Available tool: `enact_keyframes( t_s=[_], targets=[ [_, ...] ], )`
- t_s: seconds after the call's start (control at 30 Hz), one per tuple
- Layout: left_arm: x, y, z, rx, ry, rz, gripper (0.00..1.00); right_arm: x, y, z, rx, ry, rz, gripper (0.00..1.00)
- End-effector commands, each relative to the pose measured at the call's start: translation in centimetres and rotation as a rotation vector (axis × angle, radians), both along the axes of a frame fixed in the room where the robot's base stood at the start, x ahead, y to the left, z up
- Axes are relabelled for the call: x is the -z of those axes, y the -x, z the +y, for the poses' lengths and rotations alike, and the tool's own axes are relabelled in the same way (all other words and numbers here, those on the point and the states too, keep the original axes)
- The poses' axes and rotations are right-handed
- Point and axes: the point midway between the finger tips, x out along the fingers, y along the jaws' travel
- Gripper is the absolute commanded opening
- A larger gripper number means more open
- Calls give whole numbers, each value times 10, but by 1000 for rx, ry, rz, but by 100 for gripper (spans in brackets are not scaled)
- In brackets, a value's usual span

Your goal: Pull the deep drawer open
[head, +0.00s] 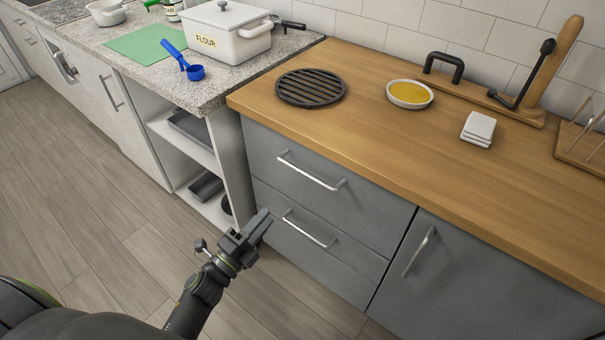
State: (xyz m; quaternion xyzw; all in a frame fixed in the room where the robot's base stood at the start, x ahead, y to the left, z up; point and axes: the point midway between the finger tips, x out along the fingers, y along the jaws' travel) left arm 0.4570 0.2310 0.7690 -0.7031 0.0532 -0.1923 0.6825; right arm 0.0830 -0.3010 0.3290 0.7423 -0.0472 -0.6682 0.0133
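Two grey drawers are stacked under the wooden worktop, both flush with the cabinet front. The upper drawer (337,211) has a silver bar handle (310,171). The lower drawer (345,262) has a similar bar handle (308,230). I cannot tell for sure which is the deep one. My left gripper (265,217) is in front of the drawers' left side, just left of the lower handle in the picture. It holds nothing that I can see, and its finger gap is not clear. My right gripper is out of view.
A grey door with a handle (418,251) is right of the drawers. Open white shelves (183,140) with dark trays stand to the left. A black grate (310,87), yellow-filled bowl (409,94) and white coasters (478,129) lie on the worktop. The floor (100,225) is clear.

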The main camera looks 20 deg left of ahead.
Motion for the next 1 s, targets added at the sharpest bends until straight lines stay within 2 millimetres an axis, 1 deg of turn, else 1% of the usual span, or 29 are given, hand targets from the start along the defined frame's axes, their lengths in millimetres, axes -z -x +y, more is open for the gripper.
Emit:
enact_keyframes(
  t_s=[0.03,0.13,0.4,0.6,0.7,0.8,1.0],
  targets=[
    [-5,-9,-3,0,4,-2,30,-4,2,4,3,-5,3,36],
    [-9,-28,-10,0,4,-2,30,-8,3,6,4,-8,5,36],
    [-20,-82,-30,-1,7,0,30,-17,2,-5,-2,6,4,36],
    [-26,-118,-43,-1,6,1,30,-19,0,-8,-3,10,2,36],
    [-29,-132,-48,-1,6,1,30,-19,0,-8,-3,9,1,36],
    [-30,-141,-51,-2,7,3,30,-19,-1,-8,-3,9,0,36],
    [-31,-149,-53,-3,6,4,30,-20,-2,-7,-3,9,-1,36]
  ],
)
